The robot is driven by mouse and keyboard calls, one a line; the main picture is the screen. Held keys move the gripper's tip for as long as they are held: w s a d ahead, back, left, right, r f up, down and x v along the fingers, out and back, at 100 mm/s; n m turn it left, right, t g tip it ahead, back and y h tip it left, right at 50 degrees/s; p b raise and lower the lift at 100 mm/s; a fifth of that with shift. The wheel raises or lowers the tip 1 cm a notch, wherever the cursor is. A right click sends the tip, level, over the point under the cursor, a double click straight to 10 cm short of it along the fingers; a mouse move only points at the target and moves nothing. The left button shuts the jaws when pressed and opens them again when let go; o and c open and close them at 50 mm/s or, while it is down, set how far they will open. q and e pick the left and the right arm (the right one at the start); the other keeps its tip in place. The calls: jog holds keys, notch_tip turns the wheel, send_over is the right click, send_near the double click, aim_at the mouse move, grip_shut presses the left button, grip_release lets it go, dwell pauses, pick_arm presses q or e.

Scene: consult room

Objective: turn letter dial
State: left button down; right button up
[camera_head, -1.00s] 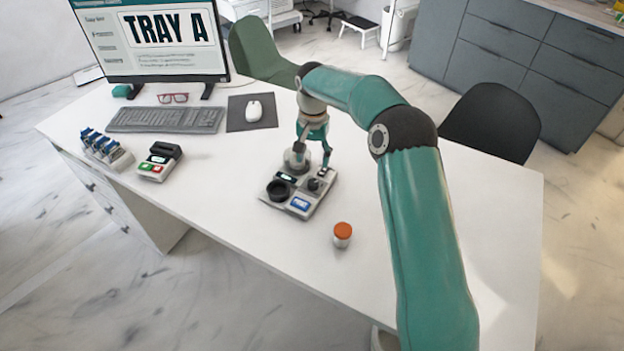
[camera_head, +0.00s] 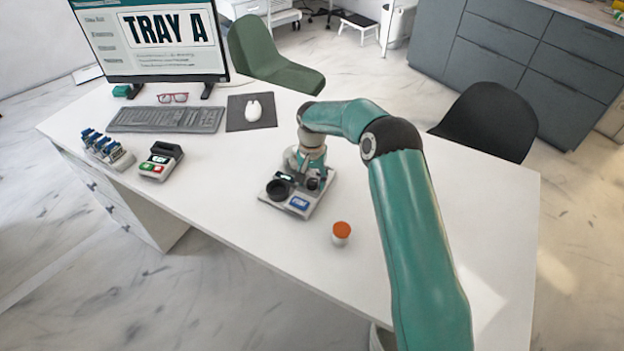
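A grey device (camera_head: 318,205) lies on the desk. It has a black round dial (camera_head: 277,189) at its left, a small black knob (camera_head: 313,184) at its right and a blue label screen (camera_head: 299,203) at its front. My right gripper (camera_head: 303,177) is low over the back of the device, and its fingers hide the round grey part there. I cannot tell whether they touch it or how far apart they are. The monitor (camera_head: 150,40) reads "TRAY A". My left gripper is not in view.
An orange-capped bottle (camera_head: 341,233) stands in front of the device. A small box with red and green buttons (camera_head: 160,162), a rack of blue items (camera_head: 107,150), a keyboard (camera_head: 165,119) and a mouse (camera_head: 253,110) are to the left and behind. The desk's right side is clear.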

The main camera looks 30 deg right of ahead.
grip_shut()
jog(key=shift+n+b, duration=0.3)
jog(key=shift+n, duration=0.1)
jog(key=n+b, duration=0.1)
jog(key=n, duration=0.1)
jog(key=shift+n, duration=0.3)
jog(key=n+b, duration=0.1)
jog(key=n, duration=0.2)
jog(key=shift+w+n, duration=0.1)
jog(key=shift+n, duration=0.2)
jog(key=n+b, duration=0.1)
jog(key=n, duration=0.5)
jog(key=shift+r, duration=0.1)
jog(key=n, duration=0.6)
jog(key=shift+n, duration=0.4)
